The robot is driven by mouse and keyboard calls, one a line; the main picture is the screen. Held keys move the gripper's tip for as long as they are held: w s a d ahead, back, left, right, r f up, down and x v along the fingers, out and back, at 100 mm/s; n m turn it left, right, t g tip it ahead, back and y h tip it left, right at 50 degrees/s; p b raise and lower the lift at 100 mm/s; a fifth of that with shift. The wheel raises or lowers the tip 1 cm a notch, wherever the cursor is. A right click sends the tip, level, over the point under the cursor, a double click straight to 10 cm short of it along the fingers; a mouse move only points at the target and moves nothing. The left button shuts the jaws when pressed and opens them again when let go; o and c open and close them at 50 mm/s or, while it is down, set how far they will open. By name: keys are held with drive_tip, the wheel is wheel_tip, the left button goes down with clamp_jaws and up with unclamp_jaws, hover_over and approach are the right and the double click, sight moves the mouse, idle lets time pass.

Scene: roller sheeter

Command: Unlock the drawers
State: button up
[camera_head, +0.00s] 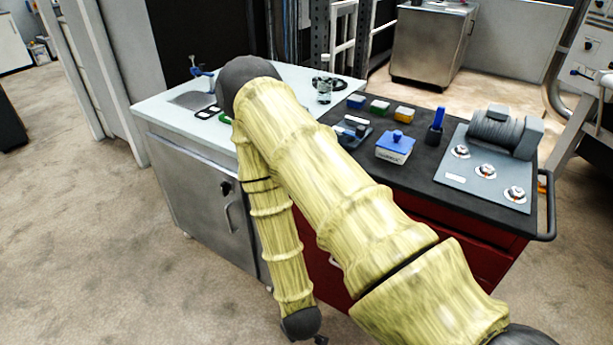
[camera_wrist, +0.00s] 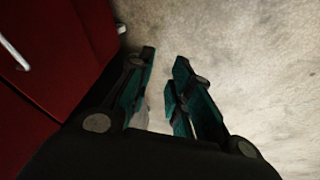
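The red drawer cabinet (camera_head: 478,258) stands right of centre in the head view under a black worktop. My arm covers much of its front. In the wrist view its red drawer front (camera_wrist: 75,45) fills the upper left, with a pale bar handle (camera_wrist: 14,54). No lock or key can be made out on it. My gripper (camera_wrist: 165,60) has teal finger pads held apart, with only floor seen between them. It is beside the red front, apart from it in the picture; the distance is unclear. In the head view only a dark bit of the gripper shows below my forearm.
A grey cabinet (camera_head: 200,190) with a white top, a handle and a dark latch stands left of the red one. The black worktop (camera_head: 425,187) carries small coloured boxes, a blue-lidded box (camera_head: 394,149) and a roller machine (camera_head: 490,165). Floor (camera_head: 100,255) is clear at left.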

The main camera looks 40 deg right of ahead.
drive_tip(key=w+d+r+n+t+h+b, duration=0.1)
drive_tip(key=w+d+t+h+b, duration=0.15)
drive_tip(key=w, duration=0.65)
drive_tip(key=w+d+r+t+h+b, duration=0.1)
drive_tip(key=w+r+t+b, duration=0.15)
drive_tip(key=w, duration=0.55)
drive_tip(key=w+d+r+t+h+b, duration=0.1)
drive_tip(key=w+d+r+h+b, duration=0.35)
drive_tip(key=w+r+b, duration=0.4)
wheel_tip(320, 180, up, 19)
drive_tip(key=d+m+g+h+b, duration=0.1)
drive_tip(key=m+g+h+b, duration=0.1)
drive_tip(key=g+h+b, duration=0.75)
drive_tip(key=d+b, duration=0.3)
drive_tip(key=d, duration=0.7)
drive_tip(key=shift+d+f+y, duration=0.15)
drive_tip(key=shift+d+y, duration=0.05)
drive_tip(key=shift+y, duration=0.25)
drive_tip(key=shift+g, duration=0.25)
drive_tip(key=shift+a, duration=0.1)
clamp_jaws()
